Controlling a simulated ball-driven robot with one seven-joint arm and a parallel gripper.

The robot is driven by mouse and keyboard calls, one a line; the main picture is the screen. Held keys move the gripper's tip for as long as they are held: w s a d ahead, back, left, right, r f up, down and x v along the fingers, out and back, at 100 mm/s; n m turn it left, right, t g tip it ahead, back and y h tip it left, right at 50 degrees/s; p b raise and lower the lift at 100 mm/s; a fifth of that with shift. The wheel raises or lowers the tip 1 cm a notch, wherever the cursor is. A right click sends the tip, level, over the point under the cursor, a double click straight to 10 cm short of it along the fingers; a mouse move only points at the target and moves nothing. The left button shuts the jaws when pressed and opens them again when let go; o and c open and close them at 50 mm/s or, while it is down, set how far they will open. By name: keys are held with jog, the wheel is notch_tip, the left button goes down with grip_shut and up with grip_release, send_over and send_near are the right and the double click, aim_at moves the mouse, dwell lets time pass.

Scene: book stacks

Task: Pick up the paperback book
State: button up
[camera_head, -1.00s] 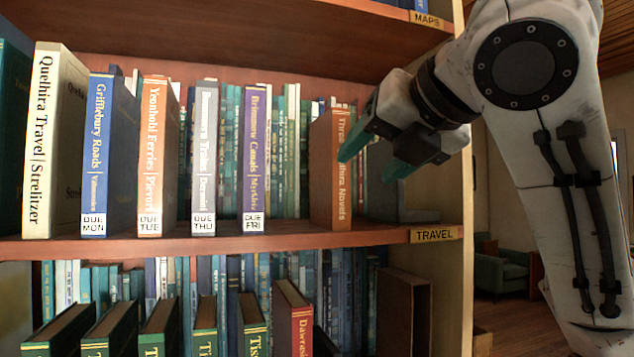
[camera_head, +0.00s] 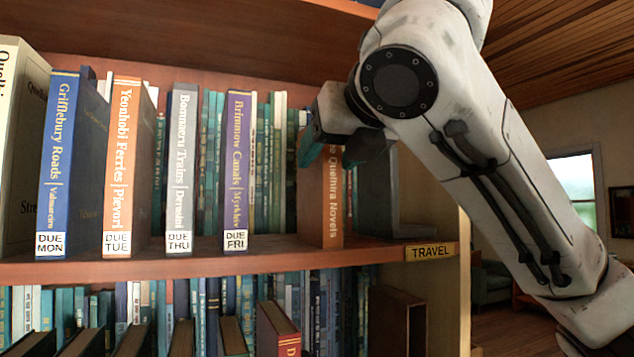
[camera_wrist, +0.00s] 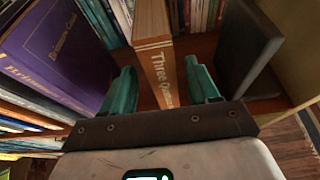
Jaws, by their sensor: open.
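In the wrist view the same book (camera_wrist: 156,62) stands between the teal fingers of my gripper (camera_wrist: 162,88), one finger on each side. The fingers are open, with a visible gap to the book on the right; whether the left finger touches it I cannot tell.
A purple book (camera_head: 237,165) stands to the left, then a grey (camera_head: 181,165), an orange (camera_head: 122,160) and a blue one (camera_head: 68,165), all with due labels. A dark grey bookend (camera_head: 378,195) stands close on the right. The TRAVEL shelf (camera_head: 200,262) has bare wood in front.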

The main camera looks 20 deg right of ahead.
jog(key=shift+x, duration=1.9)
jog(key=shift+d, duration=0.15)
jog(key=shift+c, duration=0.3)
grip_shut()
jog(key=shift+r, duration=0.1)
